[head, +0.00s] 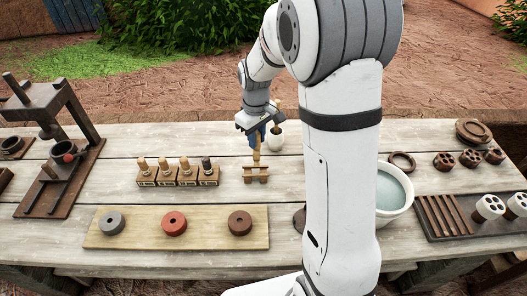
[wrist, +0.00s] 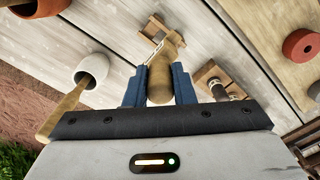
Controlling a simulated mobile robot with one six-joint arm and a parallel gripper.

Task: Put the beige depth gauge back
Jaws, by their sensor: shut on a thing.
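The beige depth gauge (head: 257,154) is a pale wooden stick, upright or nearly so, near the middle of the table. My gripper (head: 256,138) has its blue fingers shut on the gauge's upper end. In the wrist view, the rounded handle of the gauge (wrist: 160,78) sits between the two fingers (wrist: 158,88). At its lower end is a wooden cross-shaped or notched frame (head: 256,173), also in the wrist view (wrist: 151,37). I cannot tell whether this frame is part of the gauge or a separate stand, nor whether the gauge touches it.
Several labelled wooden blocks with upright tools (head: 187,175) stand left of the gauge. A white cup with a stick (head: 276,144) is just behind right. In front lies a board (head: 140,240) with three discs. A water bowl (head: 398,213) stands right, partly behind my arm.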

